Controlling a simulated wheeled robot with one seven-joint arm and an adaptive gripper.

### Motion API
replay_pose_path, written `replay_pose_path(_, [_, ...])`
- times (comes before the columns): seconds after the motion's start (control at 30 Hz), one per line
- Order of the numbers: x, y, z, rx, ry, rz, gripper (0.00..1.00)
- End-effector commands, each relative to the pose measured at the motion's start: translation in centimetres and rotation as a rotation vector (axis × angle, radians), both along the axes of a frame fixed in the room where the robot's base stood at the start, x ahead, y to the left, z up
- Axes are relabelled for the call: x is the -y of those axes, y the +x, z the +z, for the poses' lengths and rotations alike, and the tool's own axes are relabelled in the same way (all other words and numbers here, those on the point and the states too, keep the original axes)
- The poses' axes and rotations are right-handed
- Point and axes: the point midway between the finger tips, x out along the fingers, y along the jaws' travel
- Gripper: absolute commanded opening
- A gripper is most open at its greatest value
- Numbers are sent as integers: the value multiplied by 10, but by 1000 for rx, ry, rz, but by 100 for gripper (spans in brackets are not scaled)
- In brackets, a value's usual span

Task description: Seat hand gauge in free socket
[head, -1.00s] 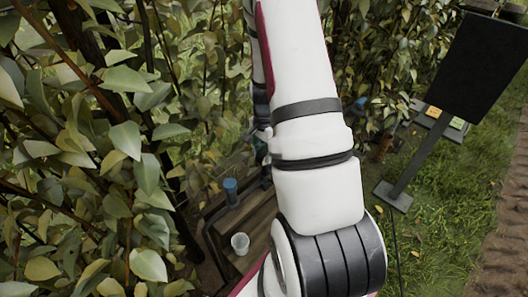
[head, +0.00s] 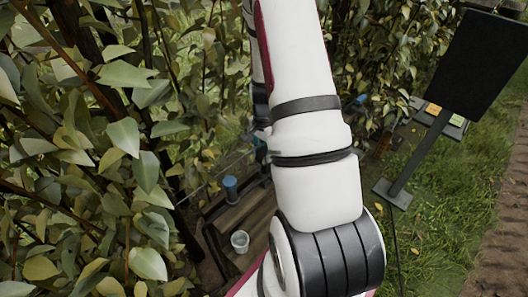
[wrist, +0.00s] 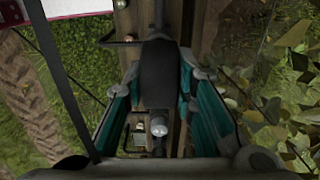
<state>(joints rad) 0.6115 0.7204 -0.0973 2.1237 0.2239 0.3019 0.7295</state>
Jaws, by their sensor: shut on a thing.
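My gripper (wrist: 160,85) shows in the wrist view with a teal-lined finger on each side. It is shut on a dark, rounded object, which I take to be the hand gauge (wrist: 160,72). A narrow grey shaft runs on from its far end. Brown wood lies behind it. A small pale round part (wrist: 158,126) shows low between the fingers; I cannot tell what it is. In the head view my arm hides most of the gripper and the gauge. I cannot make out the free socket in either view, nor whether the gauge touches it.
In the head view a wooden bench (head: 222,222) holds a blue cylinder (head: 230,188) and a pale cup (head: 240,241). Dense leaves (head: 90,170) crowd the left. A dark panel on a post (head: 480,65) stands at the right. Open grass (head: 440,220) lies below it.

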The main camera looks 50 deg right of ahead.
Motion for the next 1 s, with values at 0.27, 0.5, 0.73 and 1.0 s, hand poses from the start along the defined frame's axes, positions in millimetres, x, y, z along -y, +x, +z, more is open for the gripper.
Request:
replay_pose_path(0.27, [0,0,-4,0,0,0,0])
replay_pose_path(0.5, [0,0,-5,0,0,0,48])
replay_pose_path(0.73, [0,0,-5,0,0,0,48])
replay_pose_path(1.0, [1,1,20,4,-4,0,48])
